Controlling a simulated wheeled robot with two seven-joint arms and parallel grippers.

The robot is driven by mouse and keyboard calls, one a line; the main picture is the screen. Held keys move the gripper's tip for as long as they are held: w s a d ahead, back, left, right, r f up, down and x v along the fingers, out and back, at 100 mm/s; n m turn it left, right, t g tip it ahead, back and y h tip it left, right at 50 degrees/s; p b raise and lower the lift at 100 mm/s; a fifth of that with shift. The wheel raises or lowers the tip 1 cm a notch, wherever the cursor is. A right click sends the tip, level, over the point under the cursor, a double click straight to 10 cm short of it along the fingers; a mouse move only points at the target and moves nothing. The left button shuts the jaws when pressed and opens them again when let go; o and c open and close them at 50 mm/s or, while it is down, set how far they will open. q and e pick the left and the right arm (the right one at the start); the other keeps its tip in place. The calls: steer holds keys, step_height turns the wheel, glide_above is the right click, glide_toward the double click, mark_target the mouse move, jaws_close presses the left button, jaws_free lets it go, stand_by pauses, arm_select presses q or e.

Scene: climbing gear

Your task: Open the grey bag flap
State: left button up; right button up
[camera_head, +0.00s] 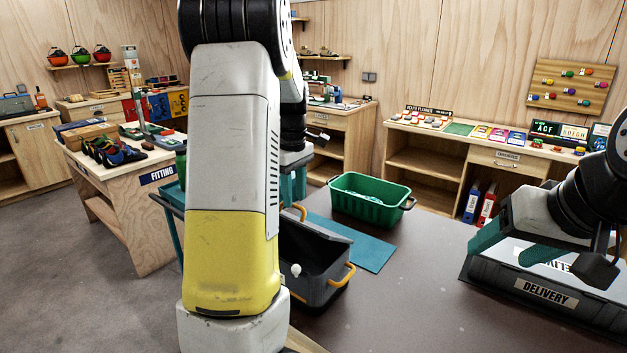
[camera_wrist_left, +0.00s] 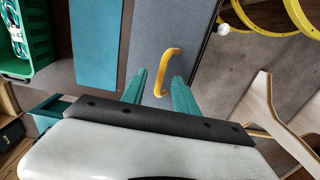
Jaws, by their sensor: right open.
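The dark grey bag (camera_head: 325,292) with yellow handles sits on the table, partly hidden behind my left arm in the head view. In the left wrist view, a flat grey panel (camera_wrist_left: 187,28) of the bag carries a yellow handle (camera_wrist_left: 169,68). My left gripper (camera_wrist_left: 160,86) has its fingers apart, one on each side of the handle's near end; contact cannot be told. In the head view the left gripper (camera_head: 293,186) is partly hidden, above the bag's far handle (camera_head: 299,211). My right gripper (camera_head: 500,254) is open and empty over the delivery box.
A green crate (camera_head: 345,207) stands behind the bag, beside a teal mat (camera_head: 370,250). The delivery box (camera_head: 590,311) is at the right of the table. The table (camera_head: 420,300) between bag and box is clear. A white knob (camera_head: 296,270) shows at the bag's near side.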

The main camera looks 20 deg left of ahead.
arm_select(q)
steer(key=shift+f, duration=0.7)
jaws_close()
steer(key=shift+w+d+r, duration=0.2)
steer(key=shift+w+r, duration=0.1)
steer(key=shift+w, duration=0.35)
steer(key=shift+w+d+r, duration=0.2)
steer(key=shift+w+r, duration=0.1)
steer(key=shift+w, duration=0.3)
